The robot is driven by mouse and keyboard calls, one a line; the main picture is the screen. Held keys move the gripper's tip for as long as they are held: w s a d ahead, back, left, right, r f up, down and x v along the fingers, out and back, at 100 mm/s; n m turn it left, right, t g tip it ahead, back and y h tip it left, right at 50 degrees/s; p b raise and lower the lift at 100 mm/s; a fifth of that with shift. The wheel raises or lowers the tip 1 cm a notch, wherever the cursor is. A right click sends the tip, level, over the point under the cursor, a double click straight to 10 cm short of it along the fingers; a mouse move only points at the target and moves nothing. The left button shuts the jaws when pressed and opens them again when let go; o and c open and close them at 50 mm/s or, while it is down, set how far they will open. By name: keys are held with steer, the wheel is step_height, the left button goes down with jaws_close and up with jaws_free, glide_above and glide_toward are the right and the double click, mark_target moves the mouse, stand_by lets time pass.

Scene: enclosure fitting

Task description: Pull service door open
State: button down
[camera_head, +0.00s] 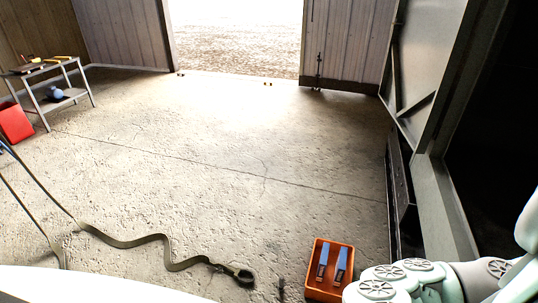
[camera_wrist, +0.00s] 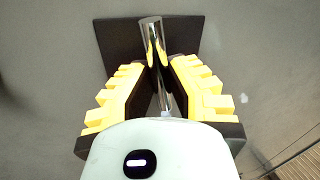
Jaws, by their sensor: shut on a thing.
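In the wrist view, a shiny chrome handle bar (camera_wrist: 151,30) stands out over a dark square plate (camera_wrist: 120,45) on a plain grey surface, which looks like the service door (camera_wrist: 55,70). My gripper (camera_wrist: 155,66) has its two yellow-and-black fingers on either side of the bar and is shut on it. The lower part of the bar runs down between the fingers behind my white wrist housing. In the head view my gripper and the handle are out of sight. I cannot tell there how far the door stands open.
A grey metal frame (camera_head: 445,195) rises at the right, beside a dark area. An orange tray (camera_head: 328,293) with blue-handled items sits on the floor near my arm. A strap (camera_head: 150,239) snakes across the floor at left. A cart (camera_head: 45,107) stands far left. The middle floor is clear.

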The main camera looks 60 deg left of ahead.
steer(key=shift+m+b, duration=0.55)
steer(key=shift+m, duration=0.15)
